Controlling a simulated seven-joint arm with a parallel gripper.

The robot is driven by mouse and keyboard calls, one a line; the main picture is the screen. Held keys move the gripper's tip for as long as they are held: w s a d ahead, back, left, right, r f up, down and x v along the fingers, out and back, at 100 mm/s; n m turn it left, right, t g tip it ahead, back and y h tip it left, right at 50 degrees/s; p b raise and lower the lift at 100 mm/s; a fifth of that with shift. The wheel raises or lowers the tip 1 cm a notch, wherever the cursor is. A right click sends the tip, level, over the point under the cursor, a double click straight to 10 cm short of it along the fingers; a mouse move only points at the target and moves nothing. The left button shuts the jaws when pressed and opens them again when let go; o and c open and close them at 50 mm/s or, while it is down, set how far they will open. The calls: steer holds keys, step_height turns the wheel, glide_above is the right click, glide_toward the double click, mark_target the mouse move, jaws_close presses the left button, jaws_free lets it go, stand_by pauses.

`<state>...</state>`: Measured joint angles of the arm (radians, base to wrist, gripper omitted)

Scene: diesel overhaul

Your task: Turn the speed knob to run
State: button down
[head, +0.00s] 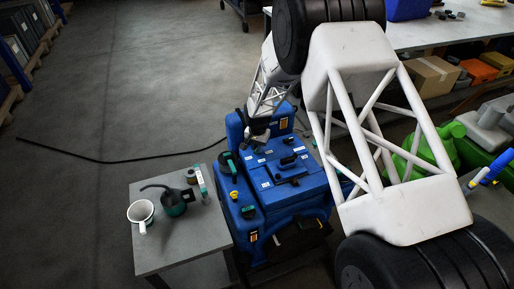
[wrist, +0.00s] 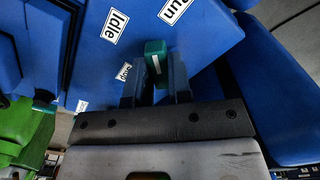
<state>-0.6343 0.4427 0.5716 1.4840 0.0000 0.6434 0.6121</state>
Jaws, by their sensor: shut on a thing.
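The speed knob (wrist: 155,52) is a small green block with a white line on top, in the wrist view. My gripper (wrist: 155,78) is shut on it, with one dark finger on each side. The white line runs nearly straight up the picture, leaning slightly left. An "Idle" label (wrist: 115,26) lies up and left of the knob. A "Run" label (wrist: 176,9) lies above and slightly right, partly cut off. A smaller label, probably "Stop" (wrist: 124,71), lies beside the left finger. In the head view my gripper (head: 257,136) is at the blue machine's upper back; the knob is hidden there.
The blue machine (head: 307,187) has black handles and more labels on its top. Green and grey containers stand at right.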

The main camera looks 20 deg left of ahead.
steer(key=shift+m, duration=3.2)
steer(key=c, duration=1)
jaws_free()
steer(key=shift+c, duration=0.2)
steer(key=shift+r, duration=2.75)
